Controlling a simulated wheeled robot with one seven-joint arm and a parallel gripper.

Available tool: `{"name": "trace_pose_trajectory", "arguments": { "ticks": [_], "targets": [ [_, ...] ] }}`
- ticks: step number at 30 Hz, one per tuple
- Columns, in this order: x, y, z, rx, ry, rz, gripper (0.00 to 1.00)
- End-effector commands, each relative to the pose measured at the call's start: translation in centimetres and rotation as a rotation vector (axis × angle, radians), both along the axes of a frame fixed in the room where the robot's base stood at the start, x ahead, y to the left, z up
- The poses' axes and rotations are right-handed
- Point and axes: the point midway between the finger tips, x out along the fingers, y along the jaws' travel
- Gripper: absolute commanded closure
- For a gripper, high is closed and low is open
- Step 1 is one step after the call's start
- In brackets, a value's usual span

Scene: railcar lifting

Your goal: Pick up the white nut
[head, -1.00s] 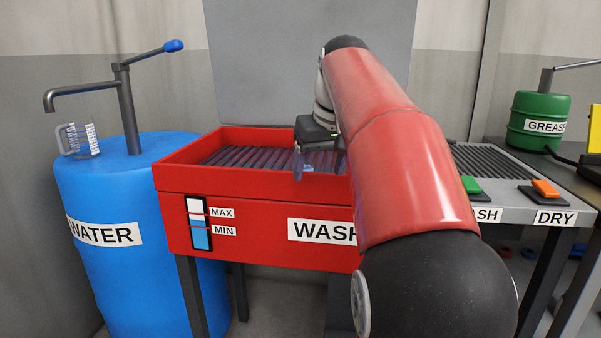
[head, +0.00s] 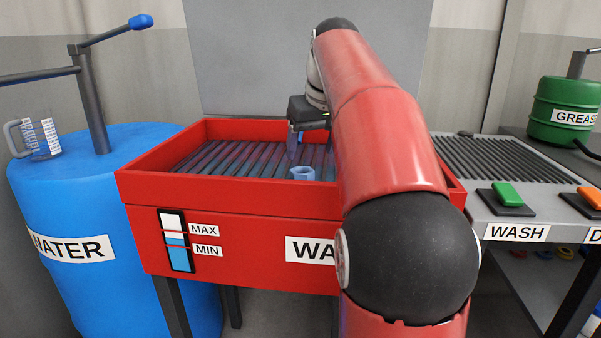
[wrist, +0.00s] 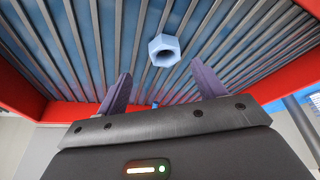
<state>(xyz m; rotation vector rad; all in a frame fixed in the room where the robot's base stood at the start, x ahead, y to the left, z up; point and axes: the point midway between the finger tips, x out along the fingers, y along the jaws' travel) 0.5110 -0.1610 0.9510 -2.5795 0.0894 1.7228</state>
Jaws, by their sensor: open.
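The white nut (head: 302,173) is a hexagonal ring, tinted pale blue, in the red wash basin (head: 240,190) over its slatted grating. In the wrist view the nut (wrist: 164,50) lies ahead of the fingertips, roughly centred between them, with its dark hole facing the camera. My gripper (wrist: 160,80) is open and empty, its two fingers apart and not touching the nut. In the head view my gripper (head: 308,148) is over the basin, just behind and above the nut. My red arm hides the basin's right part.
A blue water barrel (head: 60,200) with a tap and a clear jug (head: 40,138) stands left. A grey grated table (head: 530,190) with a green button (head: 507,194) and an orange button is right. A green grease drum (head: 565,105) stands behind. Basin walls surround the nut.

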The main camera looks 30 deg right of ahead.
Motion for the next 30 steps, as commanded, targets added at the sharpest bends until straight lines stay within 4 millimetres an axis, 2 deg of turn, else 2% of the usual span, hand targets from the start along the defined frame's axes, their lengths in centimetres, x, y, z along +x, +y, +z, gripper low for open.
{"name": "trace_pose_trajectory", "arguments": {
  "ticks": [12, 22, 30],
  "targets": [
    [2.5, 0.7, -5.1, 0.001, 0.002, 0.000, 0.31],
    [2.8, 0.6, -5.7, 0.000, 0.000, 0.000, 0.31],
    [2.8, 0.6, -5.7, 0.000, 0.000, 0.000, 0.66]
  ]
}}
